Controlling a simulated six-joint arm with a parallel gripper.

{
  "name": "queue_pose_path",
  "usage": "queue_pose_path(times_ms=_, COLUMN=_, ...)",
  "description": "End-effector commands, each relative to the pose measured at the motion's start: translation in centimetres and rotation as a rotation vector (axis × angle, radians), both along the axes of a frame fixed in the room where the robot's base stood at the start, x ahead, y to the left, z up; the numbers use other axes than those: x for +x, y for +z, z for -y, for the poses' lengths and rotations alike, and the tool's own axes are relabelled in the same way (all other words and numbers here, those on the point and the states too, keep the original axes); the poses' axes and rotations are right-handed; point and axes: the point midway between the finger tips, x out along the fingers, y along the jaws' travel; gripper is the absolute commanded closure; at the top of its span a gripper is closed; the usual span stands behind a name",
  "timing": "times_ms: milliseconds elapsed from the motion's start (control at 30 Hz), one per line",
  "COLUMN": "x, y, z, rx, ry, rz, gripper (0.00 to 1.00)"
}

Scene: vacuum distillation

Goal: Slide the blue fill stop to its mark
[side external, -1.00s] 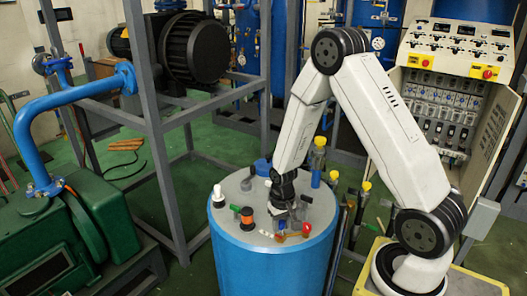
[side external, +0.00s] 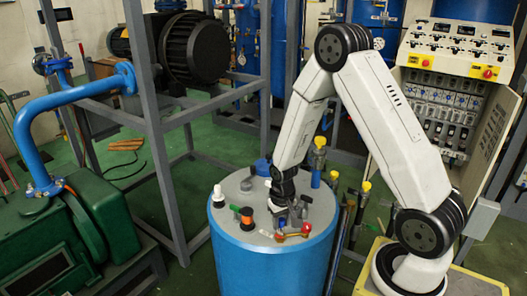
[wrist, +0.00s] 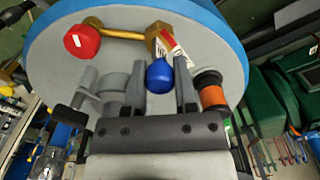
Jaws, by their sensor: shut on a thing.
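The blue fill stop (wrist: 159,76) is a small rounded blue piece on the grey drum lid. In the wrist view it sits between the two fingers of my gripper (wrist: 160,88), which is shut on it. A red-and-white tag (wrist: 175,50) lies just beyond the stop, beside a brass fitting. I cannot tell whether this tag is the mark.
The blue drum (side external: 262,268) carries a red-knobbed brass valve (wrist: 120,33) close beyond the fingers. An orange-and-black spool (wrist: 210,92) stands close to one finger, and grey fittings (wrist: 90,85) stand near the other. A white-topped black post (side external: 218,196) is at the lid's left.

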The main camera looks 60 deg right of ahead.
Motion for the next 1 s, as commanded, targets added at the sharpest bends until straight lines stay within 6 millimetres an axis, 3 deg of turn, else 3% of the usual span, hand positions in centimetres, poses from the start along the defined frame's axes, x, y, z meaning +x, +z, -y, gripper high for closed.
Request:
queue_pose_path(times_ms=500, x=0.1, y=1.9, z=0.0, rx=-0.001, ry=0.0, rz=0.004, gripper=1.0)
queue_pose_path(times_ms=1000, x=0.1, y=2.1, z=0.0, rx=-0.001, ry=0.0, rz=0.003, gripper=1.0)
